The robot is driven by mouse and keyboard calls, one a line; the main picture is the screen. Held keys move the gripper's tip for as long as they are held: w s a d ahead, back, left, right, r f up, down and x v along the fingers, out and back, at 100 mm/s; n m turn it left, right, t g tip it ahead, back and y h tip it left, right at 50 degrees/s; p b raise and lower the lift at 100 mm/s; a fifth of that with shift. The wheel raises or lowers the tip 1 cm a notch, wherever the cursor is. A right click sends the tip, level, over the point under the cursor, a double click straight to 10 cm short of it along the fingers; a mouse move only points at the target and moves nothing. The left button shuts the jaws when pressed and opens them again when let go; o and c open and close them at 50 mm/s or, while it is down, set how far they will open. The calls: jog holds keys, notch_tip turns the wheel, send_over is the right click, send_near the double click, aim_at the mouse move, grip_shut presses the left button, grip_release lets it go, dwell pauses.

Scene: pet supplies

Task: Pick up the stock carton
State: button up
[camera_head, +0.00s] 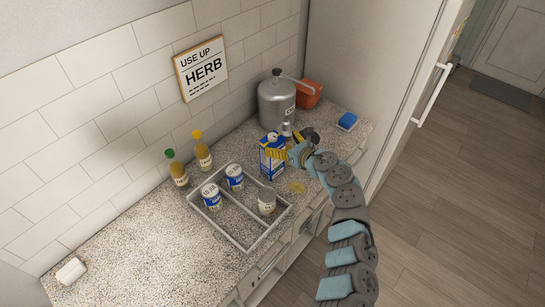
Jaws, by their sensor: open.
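The stock carton (268,162) is a blue and white box standing upright on the speckled counter, just behind the right end of the divided tray. My gripper (284,146) is at the upper part of the carton, coming from the right, with its yellow parts beside the carton's top. The gripper is open. Whether its fingers touch the carton cannot be told, and part of the carton's upper right is hidden by it.
A divided tray (243,246) in front holds several cans. Two bottles (177,170) stand behind it by the tiled wall. A large metal pot (276,103) and an orange container (308,93) stand behind the carton. A blue sponge (347,121) lies right. The left counter is mostly clear.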

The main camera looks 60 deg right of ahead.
aim_at(276, 138)
jog(key=shift+w, duration=0.1)
jog(key=shift+w+d+p, duration=0.3)
jog(key=shift+w+d, duration=0.15)
jog(key=shift+w, duration=0.4)
jog(key=shift+x, duration=0.9)
jog(key=shift+w+d+f, duration=0.2)
jog(key=shift+w+f, duration=0.1)
jog(key=shift+w, duration=0.3)
jog(key=c, duration=1.1)
